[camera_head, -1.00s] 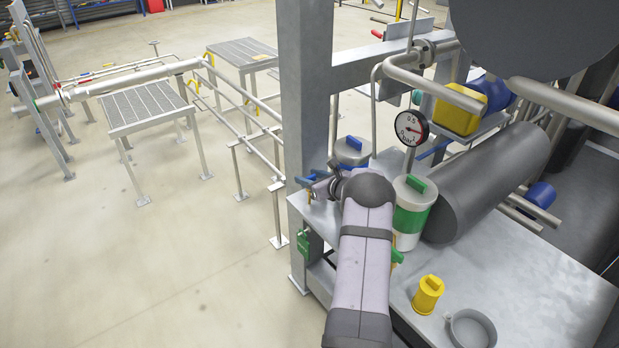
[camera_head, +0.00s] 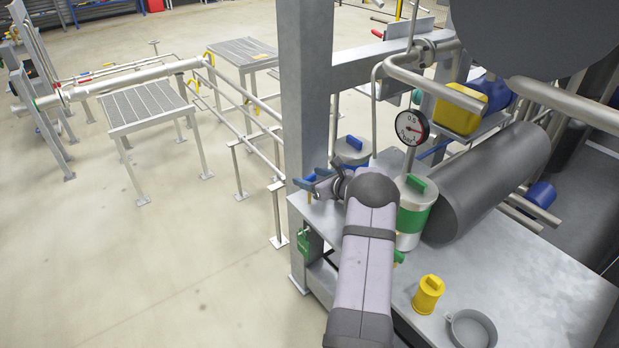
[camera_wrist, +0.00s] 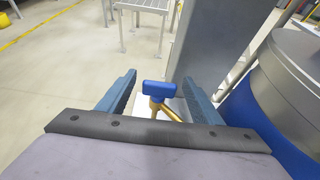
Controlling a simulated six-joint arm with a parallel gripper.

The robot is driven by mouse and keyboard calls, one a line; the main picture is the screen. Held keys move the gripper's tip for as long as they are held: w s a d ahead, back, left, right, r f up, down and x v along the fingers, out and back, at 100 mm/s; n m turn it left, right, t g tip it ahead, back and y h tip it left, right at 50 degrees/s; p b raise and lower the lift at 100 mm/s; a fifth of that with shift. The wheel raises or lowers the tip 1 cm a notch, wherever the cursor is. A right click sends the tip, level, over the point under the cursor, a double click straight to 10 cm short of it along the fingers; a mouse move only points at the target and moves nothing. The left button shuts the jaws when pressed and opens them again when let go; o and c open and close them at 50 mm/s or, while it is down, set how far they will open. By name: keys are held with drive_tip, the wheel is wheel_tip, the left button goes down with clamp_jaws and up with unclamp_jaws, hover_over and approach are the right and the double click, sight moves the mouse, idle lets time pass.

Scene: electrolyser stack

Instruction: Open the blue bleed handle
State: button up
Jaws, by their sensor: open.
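The blue bleed handle (camera_wrist: 158,92) is a small T-shaped grip on a brass valve stem. In the wrist view it stands between the two fingers of my gripper (camera_wrist: 160,88), with a visible gap on each side. My gripper is open and empty. In the head view my gripper (camera_head: 311,180) is at the left end of the metal bench, beside the upright post. The saturated blue of the handle (camera_head: 310,177) shows small between the fingers there. The lower part of the brass valve is partly hidden by my gripper.
A grey-lidded canister with a blue band (camera_wrist: 262,115) stands close to my right finger. The grey post (camera_wrist: 212,45) rises just beyond. On the bench (camera_head: 530,285) are a green-banded canister (camera_head: 413,220), a yellow container (camera_head: 428,294) and a grey cup (camera_head: 470,328).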

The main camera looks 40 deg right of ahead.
drive_tip(key=b+v, duration=0.1)
drive_tip(key=v, duration=0.5)
drive_tip(key=shift+s+r, duration=0.25)
drive_tip(key=shift+s, duration=0.05)
drive_tip(key=s+a+r+n+g+y+p, duration=0.1)
drive_tip(key=s+a+n+g+y, duration=0.15)
drive_tip(key=a+n, duration=0.6)
drive_tip(key=s+a+r+n+g+y+p, duration=0.1)
drive_tip(key=s+a+n+g, duration=0.3)
drive_tip(key=a, duration=0.9)
drive_tip(key=s+a+r+n+g+y+p, duration=0.1)
drive_tip(key=s+a+n+g+y, duration=0.15)
drive_tip(key=a+n, duration=0.6)
drive_tip(key=s+a+r+n+g+h+p, duration=0.1)
drive_tip(key=s+a+n+g+h, duration=0.1)
drive_tip(key=s+n, duration=0.5)
drive_tip(key=s+a+r+n+g+h+p, duration=0.1)
drive_tip(key=s+a+n+h, duration=0.3)
drive_tip(key=s+n, duration=0.4)
drive_tip(key=s+a+g+p, duration=0.1)
drive_tip(key=s, duration=0.4)
drive_tip(key=shift+s+g+p, duration=0.3)
drive_tip(key=shift+s, duration=0.1)
